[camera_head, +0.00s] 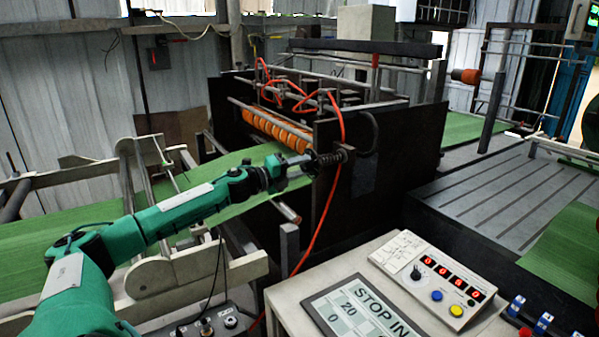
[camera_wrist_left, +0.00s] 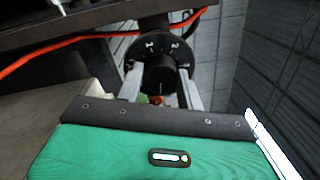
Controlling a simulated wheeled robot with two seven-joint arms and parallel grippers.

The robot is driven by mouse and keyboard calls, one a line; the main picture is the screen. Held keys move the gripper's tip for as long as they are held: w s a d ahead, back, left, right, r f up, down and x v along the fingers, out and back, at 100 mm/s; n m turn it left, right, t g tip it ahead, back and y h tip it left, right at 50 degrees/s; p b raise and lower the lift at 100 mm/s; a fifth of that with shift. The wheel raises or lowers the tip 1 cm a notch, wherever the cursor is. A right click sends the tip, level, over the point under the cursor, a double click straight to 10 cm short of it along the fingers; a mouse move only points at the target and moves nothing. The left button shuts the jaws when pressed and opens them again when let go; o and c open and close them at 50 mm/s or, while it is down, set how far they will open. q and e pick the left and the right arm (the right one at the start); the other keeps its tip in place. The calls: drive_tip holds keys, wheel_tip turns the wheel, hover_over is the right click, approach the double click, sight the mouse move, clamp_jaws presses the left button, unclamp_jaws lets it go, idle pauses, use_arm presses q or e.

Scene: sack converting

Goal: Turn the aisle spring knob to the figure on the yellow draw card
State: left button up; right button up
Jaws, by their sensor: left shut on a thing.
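The aisle spring knob (camera_head: 327,159) sits on the dark side plate of the machine, with a coil spring around its shaft. In the left wrist view the knob (camera_wrist_left: 159,74) is a dark round grip in front of a black dial (camera_wrist_left: 166,46) with white figures; a 1 and a 2 seem to show near its top. My left gripper (camera_head: 306,164) is shut on the knob, one finger on each side; its fingers also show in the left wrist view (camera_wrist_left: 162,84). I cannot make out a yellow draw card. My right gripper is not in view.
An orange hose (camera_head: 325,215) hangs down close beside the knob. Green sheet (camera_head: 235,180) runs under my left arm into the machine. A control box (camera_head: 430,275) with red digits and a "STOP IN" panel (camera_head: 360,312) stand at the front right.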

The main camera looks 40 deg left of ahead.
use_arm(q)
drive_tip(key=shift+d+f, duration=0.1)
idle(0.4)
drive_tip(key=o, duration=1)
drive_tip(key=shift+c, duration=0.2)
drive_tip(key=shift+o, duration=0.2)
drive_tip(key=shift+s, duration=0.15)
